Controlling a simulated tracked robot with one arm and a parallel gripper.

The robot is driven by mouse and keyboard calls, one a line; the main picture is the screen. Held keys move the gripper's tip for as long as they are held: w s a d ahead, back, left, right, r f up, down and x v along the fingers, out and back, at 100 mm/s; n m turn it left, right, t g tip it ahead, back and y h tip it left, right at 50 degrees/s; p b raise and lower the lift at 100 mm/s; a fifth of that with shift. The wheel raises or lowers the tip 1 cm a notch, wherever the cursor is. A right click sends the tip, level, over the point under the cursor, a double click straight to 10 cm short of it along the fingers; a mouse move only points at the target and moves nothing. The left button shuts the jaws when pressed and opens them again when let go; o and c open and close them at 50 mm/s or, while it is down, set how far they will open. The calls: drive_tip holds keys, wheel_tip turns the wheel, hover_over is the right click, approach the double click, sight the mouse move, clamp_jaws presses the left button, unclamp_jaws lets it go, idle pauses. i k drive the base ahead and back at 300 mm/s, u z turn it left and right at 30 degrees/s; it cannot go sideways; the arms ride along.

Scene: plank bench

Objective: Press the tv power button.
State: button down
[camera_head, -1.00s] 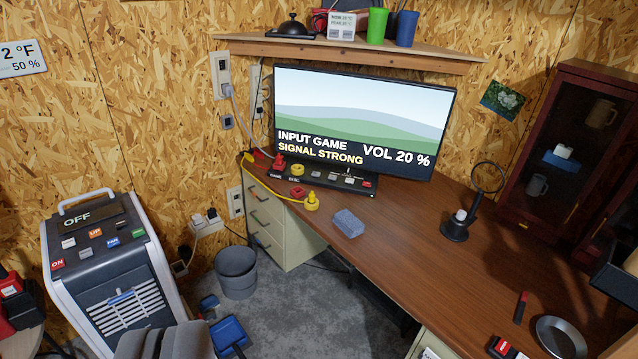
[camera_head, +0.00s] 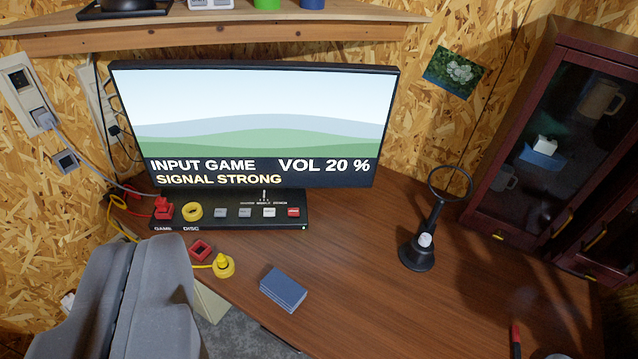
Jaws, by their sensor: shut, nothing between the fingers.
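The tv (camera_head: 255,115) stands on the desk, switched on, with a landscape and the text INPUT GAME, VOL 20 % and SIGNAL STRONG. Its black control base (camera_head: 235,224) has a row of grey and white buttons. A red button (camera_head: 293,212) is at the row's right end; its label is too small to read. A small green light shows below it. A red plug and a yellow ring sit at the base's left end, by the labels GAME and DISC. My gripper (camera_head: 138,252) is shut and empty at the lower left, in front of the base's left end and apart from the red button.
A blue-grey block (camera_head: 283,290), a yellow plug (camera_head: 223,265) and a red ring (camera_head: 201,250) lie in front of the base. A black ring stand (camera_head: 417,254) is at the right, near the dark cabinet (camera_head: 545,130). A shelf (camera_head: 230,38) overhangs the tv.

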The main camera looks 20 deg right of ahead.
sight(292, 213)
drive_tip(key=z, duration=0.2)
drive_tip(key=i, duration=1.15)
drive_tip(key=z, duration=0.2)
